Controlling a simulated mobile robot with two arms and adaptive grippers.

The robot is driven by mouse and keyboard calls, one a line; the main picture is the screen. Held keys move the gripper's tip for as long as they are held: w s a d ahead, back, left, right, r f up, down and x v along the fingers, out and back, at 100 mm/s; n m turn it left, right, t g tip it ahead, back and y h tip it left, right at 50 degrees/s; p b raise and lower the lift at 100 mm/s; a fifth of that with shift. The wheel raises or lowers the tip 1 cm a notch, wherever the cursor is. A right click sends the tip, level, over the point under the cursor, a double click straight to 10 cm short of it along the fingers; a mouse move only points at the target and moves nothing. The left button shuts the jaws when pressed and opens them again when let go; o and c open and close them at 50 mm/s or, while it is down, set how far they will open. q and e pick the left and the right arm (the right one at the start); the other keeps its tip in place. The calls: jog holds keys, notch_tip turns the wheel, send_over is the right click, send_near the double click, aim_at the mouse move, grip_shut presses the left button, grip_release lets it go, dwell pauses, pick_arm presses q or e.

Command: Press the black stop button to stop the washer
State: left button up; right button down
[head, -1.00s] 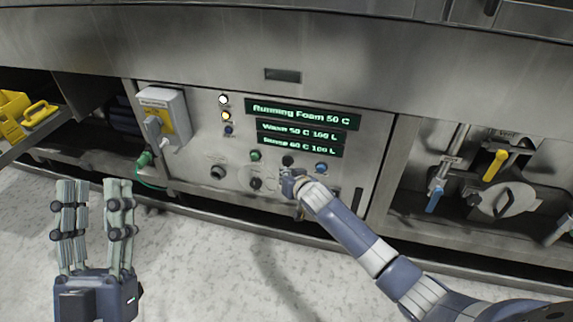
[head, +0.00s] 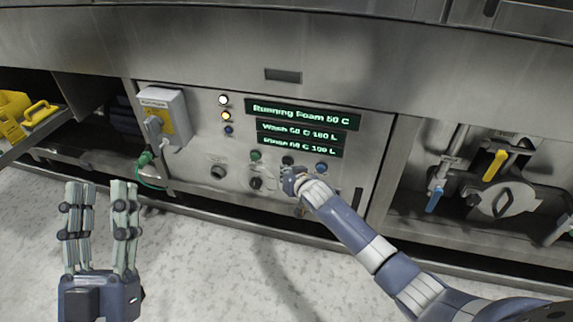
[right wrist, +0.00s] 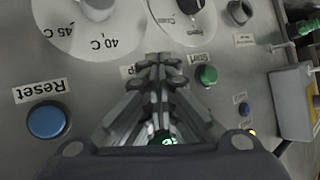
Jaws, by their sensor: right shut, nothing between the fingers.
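The washer's control panel (head: 215,135) faces me in the head view. The black stop button (head: 288,160) sits between the green start button (head: 255,155) and the blue reset button (head: 321,167). My right gripper (head: 287,178) is just below the black button, shut and empty; I cannot tell whether it touches the panel. In the right wrist view its closed fingers (right wrist: 158,60) point between the reset button (right wrist: 47,121) and the start button (right wrist: 207,75), hiding the black button. My left gripper (head: 99,188) is open and empty above the floor at the left.
The display (head: 302,114) reads "Running Foam 50 C". Round dials (right wrist: 190,8) lie close beyond the right fingertips. A grey switch box (head: 163,115) stands out at the panel's left. Valves with yellow and blue handles (head: 495,165) are at the right.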

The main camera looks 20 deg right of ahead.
pick_arm(q)
jog(key=shift+s+r, duration=0.2)
jog(key=shift+r, duration=0.3)
pick_arm(e)
jog(key=shift+w+d, duration=0.3)
jog(key=shift+w, duration=0.15)
pick_arm(q)
jog(key=shift+f, duration=0.1)
jog(key=w+f+g+y+p, duration=0.1)
jog(key=w+f+g, duration=0.2)
jog(key=f, duration=0.4)
jog(key=shift+w+g+p, duration=0.3)
jog(key=shift+w+g, duration=0.05)
jog(key=shift+g, duration=0.25)
pick_arm(e)
jog(key=shift+s+a, duration=0.55)
jog(key=shift+s, duration=0.25)
pick_arm(q)
jog(key=shift+w+y, duration=0.1)
jog(key=shift+y, duration=0.2)
pick_arm(e)
jog(key=shift+s, duration=0.1)
